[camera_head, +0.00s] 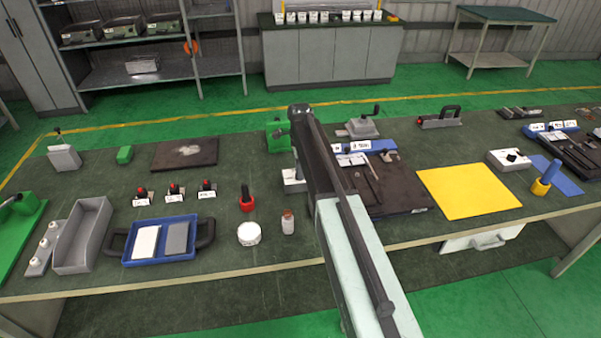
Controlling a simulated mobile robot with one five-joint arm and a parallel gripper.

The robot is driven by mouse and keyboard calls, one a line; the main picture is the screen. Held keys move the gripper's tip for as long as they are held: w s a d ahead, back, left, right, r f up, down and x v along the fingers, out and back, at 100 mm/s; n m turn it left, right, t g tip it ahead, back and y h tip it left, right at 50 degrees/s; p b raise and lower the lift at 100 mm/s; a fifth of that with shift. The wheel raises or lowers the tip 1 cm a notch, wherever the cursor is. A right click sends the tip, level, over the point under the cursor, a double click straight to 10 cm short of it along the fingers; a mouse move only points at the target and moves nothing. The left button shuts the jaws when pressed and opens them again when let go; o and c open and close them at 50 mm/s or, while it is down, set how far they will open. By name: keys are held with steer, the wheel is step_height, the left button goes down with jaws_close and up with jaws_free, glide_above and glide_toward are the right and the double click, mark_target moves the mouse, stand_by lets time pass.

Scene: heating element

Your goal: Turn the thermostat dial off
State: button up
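A white box with a black knob on top (509,159) sits on the right part of the long dark green table; it looks like the thermostat dial, but its setting is too small to read. My arm reaches up from the bottom middle over the table. My gripper (299,112) is at the far end of the arm, well left of the white box and apart from it. Its fingers are too dark and foreshortened to tell whether they are open or shut. A small white block (292,186) is partly hidden behind my arm.
A yellow sheet (468,191) lies left of the white box, and a blue-handled tool in a yellow holder (545,178) stands right of it. A dark plate with blue tools (400,190) lies beside my arm. A blue tray (162,240) and grey bin (83,235) are at left.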

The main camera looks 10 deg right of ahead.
jaws_close()
steer(key=shift+d, duration=0.15)
